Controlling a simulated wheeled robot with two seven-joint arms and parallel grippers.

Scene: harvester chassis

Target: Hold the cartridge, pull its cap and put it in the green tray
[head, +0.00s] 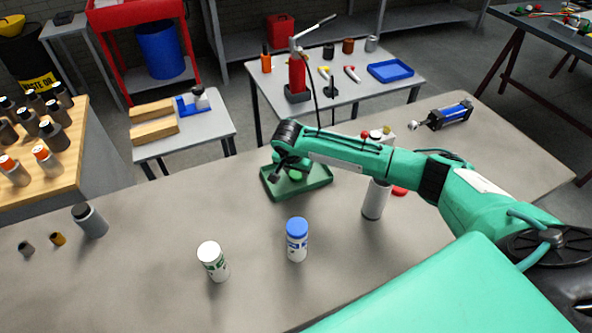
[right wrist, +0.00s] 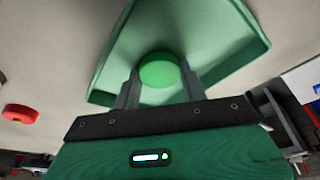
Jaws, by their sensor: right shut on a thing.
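My right gripper (head: 287,168) is over the green tray (head: 268,189) on the bench. It is shut on a round green cap (head: 296,175), which also shows between the two fingers in the right wrist view (right wrist: 159,71). The tray's floor and rim (right wrist: 205,25) lie beyond the cap; I cannot tell whether the cap touches it. A white cartridge with green marks (head: 213,261) stands upright with a pale top, apart from the gripper. A blue-capped white cartridge (head: 297,240) stands to its right. My left gripper is out of view.
A white cylinder (head: 375,201) stands below my right arm, with a red cap (head: 399,191) beside it, also in the wrist view (right wrist: 20,113). A dark-topped grey bottle (head: 90,221) and two small caps are at left. The bench's middle left is clear.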

